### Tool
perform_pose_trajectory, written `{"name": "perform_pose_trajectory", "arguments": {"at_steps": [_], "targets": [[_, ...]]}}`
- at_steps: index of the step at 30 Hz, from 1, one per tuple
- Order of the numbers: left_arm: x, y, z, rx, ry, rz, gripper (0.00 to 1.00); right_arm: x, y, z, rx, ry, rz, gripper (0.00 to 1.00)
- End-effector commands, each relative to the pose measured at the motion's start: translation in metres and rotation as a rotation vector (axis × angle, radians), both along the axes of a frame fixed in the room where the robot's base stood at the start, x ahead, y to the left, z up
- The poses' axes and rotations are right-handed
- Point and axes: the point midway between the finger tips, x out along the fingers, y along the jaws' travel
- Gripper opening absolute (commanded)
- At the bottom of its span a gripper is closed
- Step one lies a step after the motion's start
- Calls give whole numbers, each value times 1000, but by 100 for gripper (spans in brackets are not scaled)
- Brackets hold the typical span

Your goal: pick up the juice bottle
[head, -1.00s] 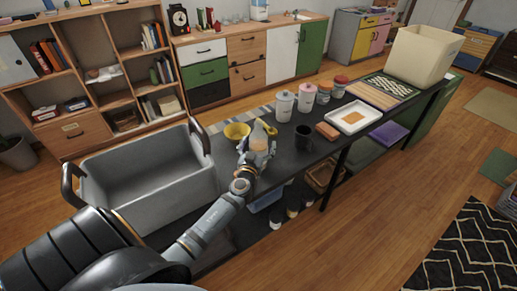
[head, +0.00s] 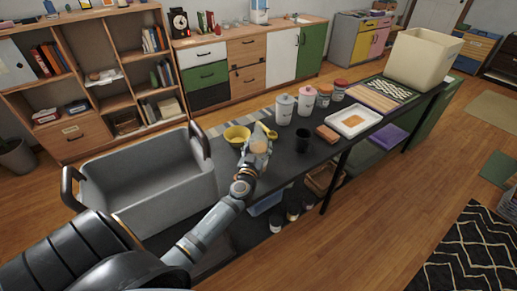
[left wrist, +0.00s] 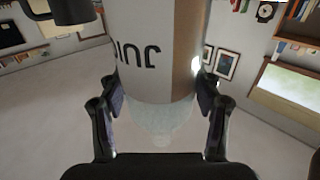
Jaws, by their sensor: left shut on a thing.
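The juice bottle (head: 259,129) is a pale, tapered bottle at the near side of the dark table (head: 285,172), just right of the yellow bowl. My left gripper (head: 259,147) is shut on it, and its fingers hide much of the body. In the left wrist view the bottle (left wrist: 150,50) fills the middle, with upside-down dark lettering and a brown side. The fingers of the left gripper (left wrist: 160,92) press on both sides near its clear, narrowing end. I cannot tell whether its base touches the table. My right gripper is out of view.
A grey bin (head: 150,190) stands left of the arm. A yellow bowl (head: 237,135) is close beside the bottle, and a black mug (head: 303,138) to its right. Canisters (head: 285,108), a white tray (head: 354,121) and a beige box (head: 424,58) stand farther right.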

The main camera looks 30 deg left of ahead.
Motion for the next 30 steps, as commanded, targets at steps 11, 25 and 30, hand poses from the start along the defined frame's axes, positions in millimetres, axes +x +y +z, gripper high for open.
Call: {"name": "perform_pose_trajectory", "arguments": {"at_steps": [11, 25, 30], "targets": [[1, -1, 107, 4, -10, -4, 11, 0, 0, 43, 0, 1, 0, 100], [0, -1, 251, 6, -7, -3, 11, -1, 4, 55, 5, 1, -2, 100], [0, 0, 271, 4, -4, -2, 11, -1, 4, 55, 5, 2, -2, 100]]}}
